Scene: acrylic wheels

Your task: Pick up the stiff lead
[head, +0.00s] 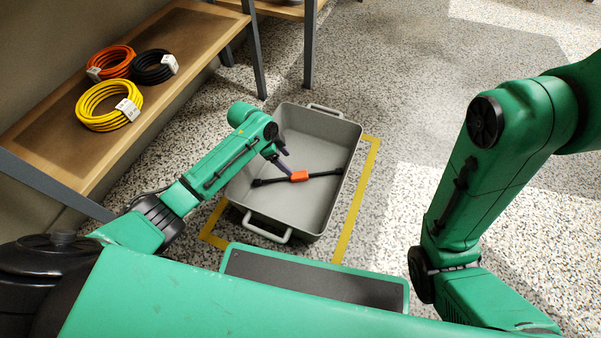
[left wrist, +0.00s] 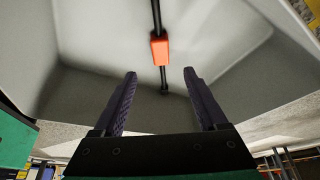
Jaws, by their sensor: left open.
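The stiff lead (head: 299,176) is a straight black rod with an orange block at its middle. It lies across the inside of a grey bin (head: 330,132). In the left wrist view the orange block of the lead (left wrist: 159,48) is beyond the fingertips, roughly centred between them. My left gripper (head: 284,160) reaches into the bin beside the orange block. In the left wrist view its two dark fingers (left wrist: 160,76) are apart with nothing between them. My right arm shows at the right of the head view, but its gripper is out of view.
The bin stands on the speckled floor inside a yellow tape outline (head: 352,208), with handles at both ends. A wooden bench (head: 55,125) at the left holds orange (head: 112,61), black (head: 153,67) and yellow (head: 109,105) coils. The floor right of the bin is clear.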

